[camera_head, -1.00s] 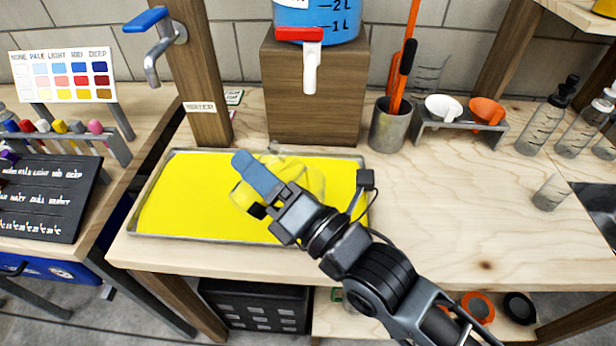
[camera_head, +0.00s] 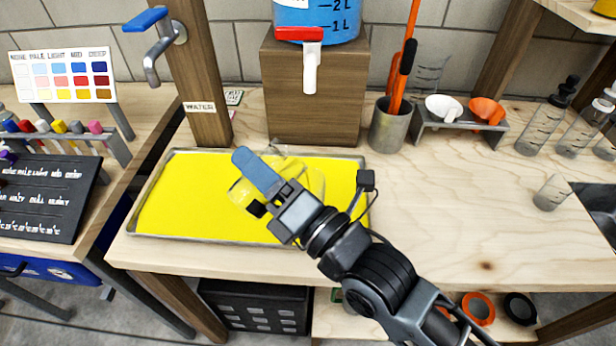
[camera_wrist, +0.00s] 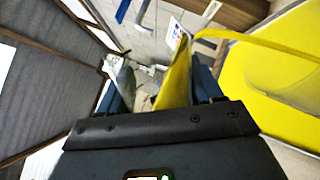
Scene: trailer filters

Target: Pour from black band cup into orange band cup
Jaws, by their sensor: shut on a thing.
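My gripper (camera_head: 250,182) is over the yellow-floored tray (camera_head: 160,215), seen from above in the head view. One blue finger shows clearly there. In the wrist view it is shut on a clear, tilted cup (camera_wrist: 175,80) with yellow liquid in it. A thin yellow band like a stream runs right from this cup in that view. Faint clear cup outlines (camera_head: 312,182) show beside my gripper over the tray, hard to separate against the yellow. I cannot make out an orange or black band on either cup. Where the stream lands is not clear.
A wooden block (camera_head: 315,95) with a blue water tank and red-handled tap stands behind the tray. A wooden post (camera_head: 200,75) with a blue-handled tap is at back left. A grey tool pot (camera_head: 390,125) and small cup rack (camera_head: 460,120) stand right.

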